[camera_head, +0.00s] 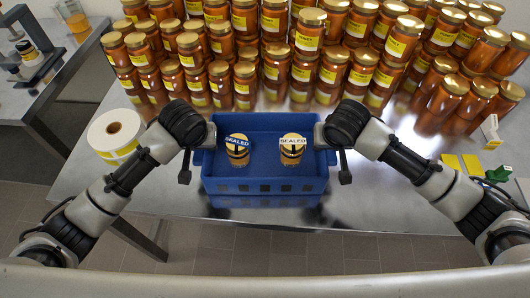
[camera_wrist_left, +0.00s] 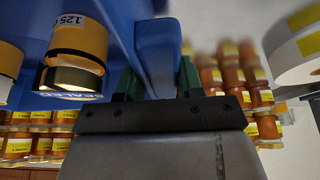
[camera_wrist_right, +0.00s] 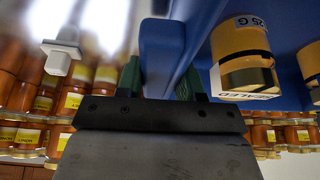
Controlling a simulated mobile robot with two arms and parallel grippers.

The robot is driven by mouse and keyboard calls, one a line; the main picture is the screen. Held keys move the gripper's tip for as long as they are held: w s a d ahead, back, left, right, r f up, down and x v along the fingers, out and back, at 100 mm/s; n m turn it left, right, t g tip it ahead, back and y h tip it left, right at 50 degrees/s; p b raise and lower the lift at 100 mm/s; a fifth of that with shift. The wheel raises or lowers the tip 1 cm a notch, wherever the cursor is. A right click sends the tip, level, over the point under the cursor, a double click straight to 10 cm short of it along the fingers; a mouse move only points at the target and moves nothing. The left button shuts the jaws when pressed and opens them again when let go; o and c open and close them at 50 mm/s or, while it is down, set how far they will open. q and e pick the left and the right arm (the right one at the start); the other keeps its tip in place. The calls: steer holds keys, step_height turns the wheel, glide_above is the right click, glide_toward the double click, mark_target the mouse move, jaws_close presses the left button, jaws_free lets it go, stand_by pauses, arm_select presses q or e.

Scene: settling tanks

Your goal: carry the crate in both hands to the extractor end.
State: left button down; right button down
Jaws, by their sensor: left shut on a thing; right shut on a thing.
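The blue crate (camera_head: 265,186) is in front of me at the middle of the steel table, level in the head view. Two small jars with "SEALED" labels stand in it, a left jar (camera_head: 237,154) and a right jar (camera_head: 291,153). My left gripper (camera_head: 203,156) is shut on the crate's left handle (camera_wrist_left: 157,50). My right gripper (camera_head: 330,156) is shut on its right handle (camera_wrist_right: 162,50). Whether the crate touches the table or hangs just above it, I cannot tell. I cannot make out the extractor end.
Many amber jars (camera_head: 333,65) with yellow labels stand stacked behind the crate. A white label roll (camera_head: 114,135) lies to the left. Yellow cards (camera_head: 461,164) and a green item (camera_head: 497,174) lie to the right. Another table (camera_head: 60,70) with a device stands at the far left.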

arm_select(q)
steer(key=shift+w+r, duration=0.1)
steer(key=shift+r, duration=0.1)
arm_select(e)
steer(key=shift+w+r, duration=0.1)
steer(key=shift+r, duration=0.1)
